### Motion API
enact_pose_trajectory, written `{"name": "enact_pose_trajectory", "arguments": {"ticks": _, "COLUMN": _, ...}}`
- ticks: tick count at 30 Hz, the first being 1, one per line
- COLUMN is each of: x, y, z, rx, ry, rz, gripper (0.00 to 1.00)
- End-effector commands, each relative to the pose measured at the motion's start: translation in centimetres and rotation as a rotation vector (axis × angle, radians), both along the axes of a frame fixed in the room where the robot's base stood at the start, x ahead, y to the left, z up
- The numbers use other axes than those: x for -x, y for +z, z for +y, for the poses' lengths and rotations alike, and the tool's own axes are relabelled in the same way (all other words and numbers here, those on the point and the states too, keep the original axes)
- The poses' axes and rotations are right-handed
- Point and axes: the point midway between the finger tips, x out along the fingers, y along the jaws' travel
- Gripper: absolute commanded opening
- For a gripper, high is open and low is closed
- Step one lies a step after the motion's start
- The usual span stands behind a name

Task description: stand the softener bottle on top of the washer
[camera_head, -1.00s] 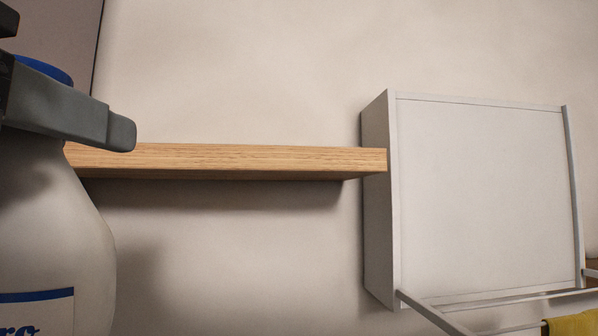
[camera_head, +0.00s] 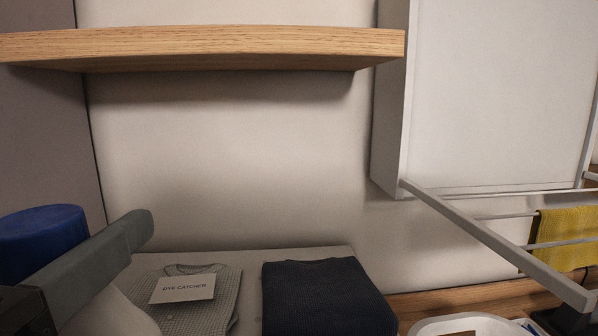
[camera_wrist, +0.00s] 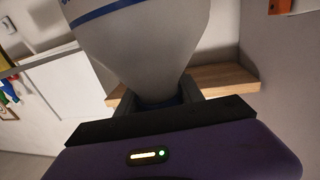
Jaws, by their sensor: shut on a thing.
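The softener bottle (camera_wrist: 150,45) is pale with a blue cap (camera_head: 42,232) and a blue stripe. My gripper (camera_head: 100,262) is shut on it near the cap, at the lower left of the head view. Only one finger shows clearly there, and the bottle's body is mostly cut off by the frame. In the wrist view my gripper (camera_wrist: 158,100) closes around the narrow neck from both sides. A pale flat top (camera_head: 250,262) at the bottom of the head view may be the washer's top; its front is out of view.
A folded grey knit (camera_head: 200,312) with a "DYE CATCHER" card (camera_head: 183,288) and a folded navy cloth (camera_head: 325,298) lie on the pale top. A wooden shelf (camera_head: 210,45) hangs above. A drying rack (camera_head: 500,245) with a yellow cloth (camera_head: 562,240) juts out at right.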

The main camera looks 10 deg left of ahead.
Motion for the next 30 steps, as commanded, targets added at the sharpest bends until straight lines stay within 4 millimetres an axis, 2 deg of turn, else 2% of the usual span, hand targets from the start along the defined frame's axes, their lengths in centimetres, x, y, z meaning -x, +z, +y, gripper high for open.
{"name": "enact_pose_trajectory", "arguments": {"ticks": 2, "x": 0.0, "y": -0.2, "z": 0.0, "rx": -0.001, "ry": 0.001, "rz": -0.004, "gripper": 0.0}}
{"name": "enact_pose_trajectory", "arguments": {"ticks": 12, "x": 0.1, "y": -3.5, "z": 0.0, "rx": -0.001, "ry": 0.001, "rz": -0.004, "gripper": 0.0}}
{"name": "enact_pose_trajectory", "arguments": {"ticks": 26, "x": 0.0, "y": -4.1, "z": -0.1, "rx": -0.003, "ry": 0.0, "rz": -0.005, "gripper": 0.0}}
{"name": "enact_pose_trajectory", "arguments": {"ticks": 27, "x": 0.0, "y": -4.1, "z": 0.0, "rx": -0.001, "ry": 0.0, "rz": 0.0, "gripper": 0.52}}
{"name": "enact_pose_trajectory", "arguments": {"ticks": 29, "x": 0.0, "y": -4.1, "z": 0.0, "rx": 0.0, "ry": 0.0, "rz": 0.0, "gripper": 0.64}}
{"name": "enact_pose_trajectory", "arguments": {"ticks": 30, "x": 0.0, "y": -4.1, "z": 0.0, "rx": 0.0, "ry": 0.0, "rz": 0.0, "gripper": 0.66}}
